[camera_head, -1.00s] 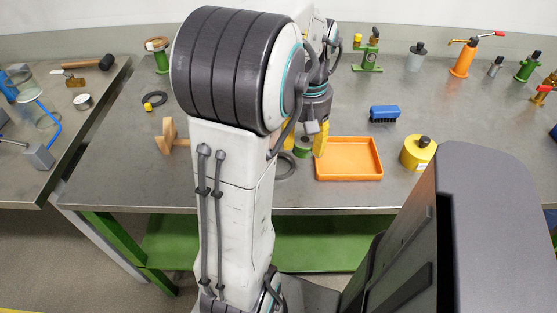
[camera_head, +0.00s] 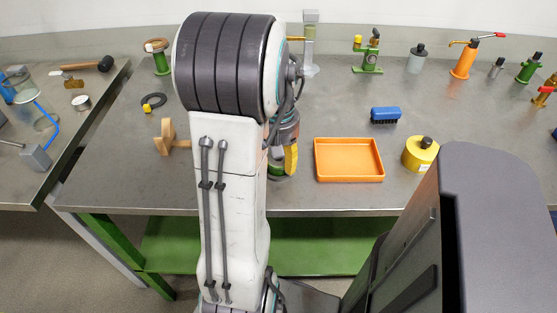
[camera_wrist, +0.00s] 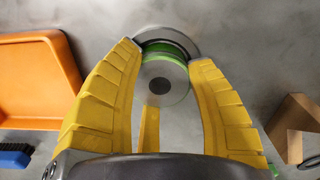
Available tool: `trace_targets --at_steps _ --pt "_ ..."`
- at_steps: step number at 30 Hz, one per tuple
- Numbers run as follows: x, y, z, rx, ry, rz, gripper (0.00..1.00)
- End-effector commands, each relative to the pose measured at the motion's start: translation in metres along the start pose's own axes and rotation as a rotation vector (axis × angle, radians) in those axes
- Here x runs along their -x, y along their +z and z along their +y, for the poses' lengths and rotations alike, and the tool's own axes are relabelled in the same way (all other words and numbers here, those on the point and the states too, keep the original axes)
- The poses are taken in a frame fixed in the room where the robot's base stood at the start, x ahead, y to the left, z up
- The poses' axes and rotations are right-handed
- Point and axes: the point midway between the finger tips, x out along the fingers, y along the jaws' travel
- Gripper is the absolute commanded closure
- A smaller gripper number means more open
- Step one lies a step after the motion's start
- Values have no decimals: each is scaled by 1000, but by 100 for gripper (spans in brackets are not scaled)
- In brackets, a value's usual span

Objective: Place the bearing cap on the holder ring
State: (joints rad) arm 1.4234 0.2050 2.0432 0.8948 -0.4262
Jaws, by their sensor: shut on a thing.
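The bearing cap appears to be the green round part with a grey disc face (camera_wrist: 176,78) between my gripper's yellow fingers (camera_wrist: 165,52) in the wrist view. The fingertips are shut on its sides. Its green part also shows below my yellow finger (camera_head: 290,158) in the head view. A grey ring (camera_wrist: 160,32), seemingly the holder ring, lies on the bench behind the cap in the wrist view, partly hidden by it. The cap looks lined up roughly over the ring; I cannot tell whether they touch. My arm hides much of this area in the head view.
An orange tray (camera_head: 349,177) stands just right of my gripper, with a blue brush (camera_head: 385,114) and yellow canister (camera_head: 419,153) beyond. A wooden piece (camera_head: 168,137) and a black ring (camera_head: 154,100) lie to the left.

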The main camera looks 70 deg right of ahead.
Motion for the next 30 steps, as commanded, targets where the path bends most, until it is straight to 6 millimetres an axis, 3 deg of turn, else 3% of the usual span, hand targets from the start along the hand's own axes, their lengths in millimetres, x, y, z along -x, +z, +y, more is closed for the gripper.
trace_targets --at_steps 13,14,15,21,30 --pt "-5 0 0 0 0 1 86" --pt "-4 0 0 0 0 0 47" --pt "-4 0 0 0 0 0 44" --pt "-4 0 0 0 0 0 27" --pt "-1 0 0 0 0 0 27"
